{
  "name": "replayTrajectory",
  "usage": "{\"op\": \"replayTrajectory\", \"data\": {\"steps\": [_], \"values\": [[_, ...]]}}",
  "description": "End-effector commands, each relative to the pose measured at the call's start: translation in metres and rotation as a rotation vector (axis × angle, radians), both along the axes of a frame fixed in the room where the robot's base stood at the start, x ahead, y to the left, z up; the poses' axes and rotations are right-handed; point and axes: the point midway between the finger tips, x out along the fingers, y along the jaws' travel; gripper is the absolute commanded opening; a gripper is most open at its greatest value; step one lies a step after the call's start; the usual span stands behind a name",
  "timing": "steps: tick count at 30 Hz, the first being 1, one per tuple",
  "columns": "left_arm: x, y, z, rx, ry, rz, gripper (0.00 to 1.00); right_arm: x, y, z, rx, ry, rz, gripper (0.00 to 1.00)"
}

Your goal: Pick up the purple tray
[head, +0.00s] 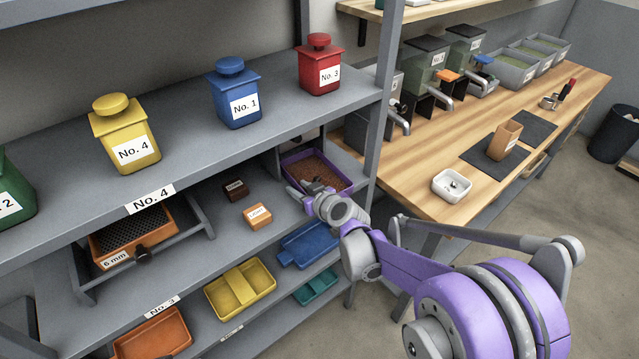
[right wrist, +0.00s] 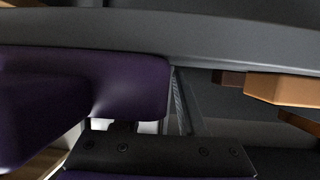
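The purple tray (head: 345,181) sits on the middle shelf at its right end, below the red canister. It is filled with brown granules. My right gripper (head: 304,188) is at the tray's near left side, its fingers overlapping the tray's front edge in the head view. I cannot tell whether it touches the tray or how far its fingers are apart. In the right wrist view a large dark purple shape fills the left; I cannot tell whether it is the tray or part of my arm. My left gripper is not in view.
An orange labelled block (head: 257,215) and a dark brown block (head: 236,190) lie left of my gripper. The upper shelf (head: 190,150) overhangs the tray. A grey post (head: 381,110) stands right of it. Blue (head: 310,243) and yellow (head: 240,290) trays are below.

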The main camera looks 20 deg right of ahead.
Motion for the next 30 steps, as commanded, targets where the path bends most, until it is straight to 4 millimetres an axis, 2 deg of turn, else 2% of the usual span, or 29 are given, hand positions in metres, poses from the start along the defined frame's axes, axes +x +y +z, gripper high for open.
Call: {"op": "replayTrajectory", "data": {"steps": [5, 9, 12, 30], "values": [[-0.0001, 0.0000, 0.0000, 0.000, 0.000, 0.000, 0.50, -0.0002, 0.0000, 0.0000, 0.000, 0.000, 0.000, 0.40], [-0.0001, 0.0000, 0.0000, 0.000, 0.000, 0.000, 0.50, -0.0004, 0.0001, 0.0000, 0.000, 0.000, 0.000, 0.15], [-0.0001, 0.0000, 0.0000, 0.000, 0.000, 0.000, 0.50, -0.0004, 0.0001, 0.0001, 0.000, 0.000, 0.000, 0.00], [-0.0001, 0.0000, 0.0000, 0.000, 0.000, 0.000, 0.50, -0.0005, 0.0001, 0.0002, 0.000, 0.000, 0.000, 0.00]]}}
